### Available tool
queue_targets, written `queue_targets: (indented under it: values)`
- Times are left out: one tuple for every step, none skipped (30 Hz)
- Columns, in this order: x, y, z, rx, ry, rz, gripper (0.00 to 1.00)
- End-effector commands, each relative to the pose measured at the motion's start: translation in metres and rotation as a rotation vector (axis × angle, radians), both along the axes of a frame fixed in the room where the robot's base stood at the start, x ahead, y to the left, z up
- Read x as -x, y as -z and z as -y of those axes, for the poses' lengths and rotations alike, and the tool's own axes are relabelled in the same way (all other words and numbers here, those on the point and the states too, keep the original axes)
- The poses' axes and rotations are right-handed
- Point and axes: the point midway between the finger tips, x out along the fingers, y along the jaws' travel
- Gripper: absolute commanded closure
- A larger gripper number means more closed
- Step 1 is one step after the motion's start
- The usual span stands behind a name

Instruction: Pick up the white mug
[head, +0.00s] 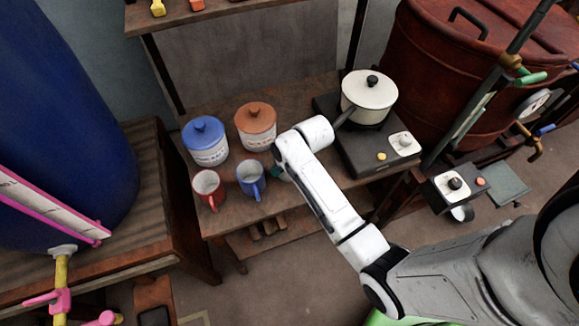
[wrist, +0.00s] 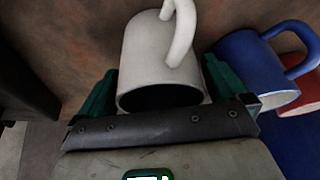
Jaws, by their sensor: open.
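The white mug (wrist: 150,62) stands between the two green fingers of my open gripper (wrist: 160,78) in the wrist view. One finger is on each side of it. Its handle (wrist: 181,35) points up and away in that view. I cannot tell whether the fingers touch the mug. In the head view my gripper (head: 277,172) is at the tabletop, right of the blue mug, and my arm hides most or all of the white mug.
The blue mug (head: 250,178) is just left of my gripper, and it also shows in the wrist view (wrist: 250,68). A red mug (head: 207,187) is farther left. A blue-lidded jar (head: 206,143) and orange-lidded jar (head: 256,127) stand behind. A pot (head: 368,97) sits on a dark stove (head: 360,150) at right.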

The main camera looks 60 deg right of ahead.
Motion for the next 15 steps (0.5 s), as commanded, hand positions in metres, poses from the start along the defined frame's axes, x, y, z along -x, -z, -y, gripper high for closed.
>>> queue_targets:
  values:
    - [-0.0001,-0.0002,0.0000,0.000,0.000,0.000,0.00]
    - [-0.0001,-0.0003,0.0000,0.000,0.000,0.000,0.00]
    - [-0.0001,-0.0003,0.0000,0.000,0.000,0.001,0.00]
    - [-0.0001,-0.0003,0.0000,0.000,0.000,0.000,0.00]
    - [-0.0001,-0.0003,0.0000,0.000,0.000,0.000,0.02]
    - [-0.0001,-0.0004,0.0000,0.000,0.000,0.000,0.06]
    - [-0.0001,-0.0004,0.0000,0.000,0.000,0.000,0.09]
    - [-0.0001,-0.0004,0.0000,0.000,0.000,0.000,0.11]
    - [-0.0001,-0.0004,0.0000,0.000,0.000,0.000,0.15]
    - [0.0000,-0.0004,0.0000,0.000,0.000,0.000,0.18]
    - [0.0000,-0.0004,-0.0001,0.000,0.000,0.000,0.21]
    - [0.0000,-0.0004,0.0000,0.000,0.000,0.000,0.25]
    - [0.0000,-0.0004,0.0000,0.000,0.000,0.000,0.28]
    - [0.0000,-0.0004,0.0000,0.000,0.000,0.000,0.31]
    - [0.0000,-0.0004,-0.0001,0.000,0.000,0.000,0.34]
